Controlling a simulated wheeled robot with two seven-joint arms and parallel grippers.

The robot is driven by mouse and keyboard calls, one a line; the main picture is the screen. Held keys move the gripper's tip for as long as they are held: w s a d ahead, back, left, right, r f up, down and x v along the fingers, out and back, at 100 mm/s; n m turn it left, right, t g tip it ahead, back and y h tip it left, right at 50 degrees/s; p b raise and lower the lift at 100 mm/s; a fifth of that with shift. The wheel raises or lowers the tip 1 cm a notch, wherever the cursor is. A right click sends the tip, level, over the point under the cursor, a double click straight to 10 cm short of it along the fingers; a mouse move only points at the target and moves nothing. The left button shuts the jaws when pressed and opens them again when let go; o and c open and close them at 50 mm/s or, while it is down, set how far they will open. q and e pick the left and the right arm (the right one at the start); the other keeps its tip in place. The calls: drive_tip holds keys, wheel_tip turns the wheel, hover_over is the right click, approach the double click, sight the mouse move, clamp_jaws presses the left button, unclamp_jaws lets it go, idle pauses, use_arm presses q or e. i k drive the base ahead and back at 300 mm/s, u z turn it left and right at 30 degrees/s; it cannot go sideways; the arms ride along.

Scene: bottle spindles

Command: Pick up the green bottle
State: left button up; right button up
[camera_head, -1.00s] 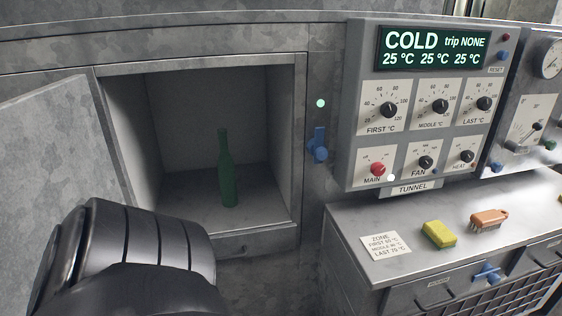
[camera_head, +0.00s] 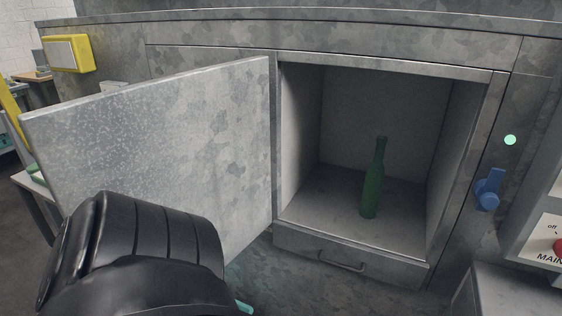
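The green bottle (camera_head: 372,188) stands upright on the floor of an open metal compartment (camera_head: 330,212), right of the picture's middle. Nothing hides it. A black, banded part of my own arm fills the lower left of the picture, in front of the open door. Neither of my grippers shows, and nothing touches the bottle.
The compartment's grey door (camera_head: 160,150) stands wide open to the left. A drawer with a handle (camera_head: 342,264) lies below the opening. A blue latch (camera_head: 489,189) and a pale green light (camera_head: 510,140) are on the right. A yellow box (camera_head: 67,54) is at the far left.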

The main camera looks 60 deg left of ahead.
sight(375, 176)
drive_tip(key=u, duration=1.45)
drive_tip(key=i, duration=0.35)
drive_tip(key=u, duration=0.05)
